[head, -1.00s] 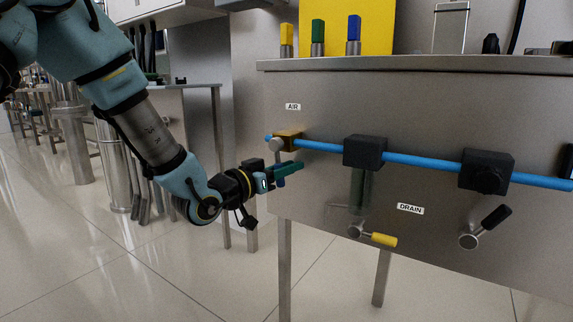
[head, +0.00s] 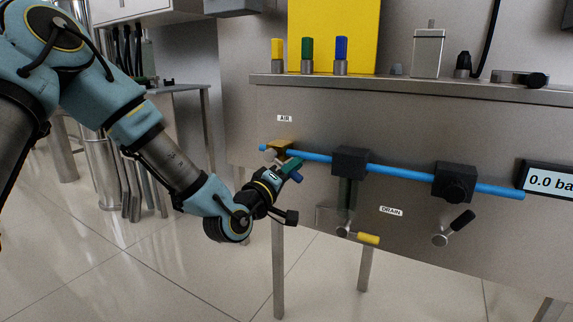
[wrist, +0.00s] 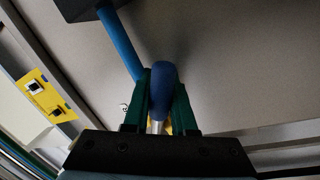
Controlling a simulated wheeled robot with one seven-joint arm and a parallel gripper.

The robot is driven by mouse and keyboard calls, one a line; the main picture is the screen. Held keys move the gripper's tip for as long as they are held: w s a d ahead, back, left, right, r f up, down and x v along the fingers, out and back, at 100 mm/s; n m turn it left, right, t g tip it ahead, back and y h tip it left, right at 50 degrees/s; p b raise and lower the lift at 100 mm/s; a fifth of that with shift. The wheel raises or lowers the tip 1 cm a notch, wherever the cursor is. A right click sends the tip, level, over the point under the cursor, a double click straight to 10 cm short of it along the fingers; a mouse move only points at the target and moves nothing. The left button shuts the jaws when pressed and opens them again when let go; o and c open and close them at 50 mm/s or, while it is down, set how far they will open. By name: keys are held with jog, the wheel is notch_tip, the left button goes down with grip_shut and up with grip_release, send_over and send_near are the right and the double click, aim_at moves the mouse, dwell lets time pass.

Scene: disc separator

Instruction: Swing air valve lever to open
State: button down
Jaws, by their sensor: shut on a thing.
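The air valve (head: 280,146) is a brass-coloured body on the left end of the blue pipe, under the AIR label (head: 285,118). Its lever has a blue handle (head: 296,178), which slants down and to the right from the valve. My gripper (head: 290,167) is at this lever, its green fingers shut on the blue handle. In the wrist view the blue handle (wrist: 162,85) stands between the two green fingers, with part of its metal stem showing below. The fingers partly hide the lever in the head view.
The blue pipe (head: 405,174) runs right through two black blocks. A yellow-handled drain lever (head: 368,239) and a black-handled lever (head: 462,222) sit lower on the panel. A display (head: 549,180) reading 0.0 is at the right. Open floor lies below.

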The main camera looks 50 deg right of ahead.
jog(key=n, duration=0.1)
jog(key=r+n+t+p, duration=0.1)
jog(key=n, duration=0.1)
jog(key=shift+s+r+p, duration=0.15)
jog(key=shift+r+p, duration=0.15)
jog(key=shift+r+n+t+p, duration=0.25)
jog(key=shift+r+n+p, duration=0.15)
jog(key=shift+n, duration=0.55)
jog(key=shift+r+n+t+p, duration=0.25)
jog(key=shift+n+p, duration=0.2)
jog(key=shift+n, duration=0.5)
jog(key=c, duration=0.7)
grip_release()
jog(key=shift+c, duration=0.2)
jog(key=p+v, duration=0.1)
jog(key=v, duration=0.9)
jog(key=shift+s+a, duration=0.15)
jog(key=shift+a, duration=0.25)
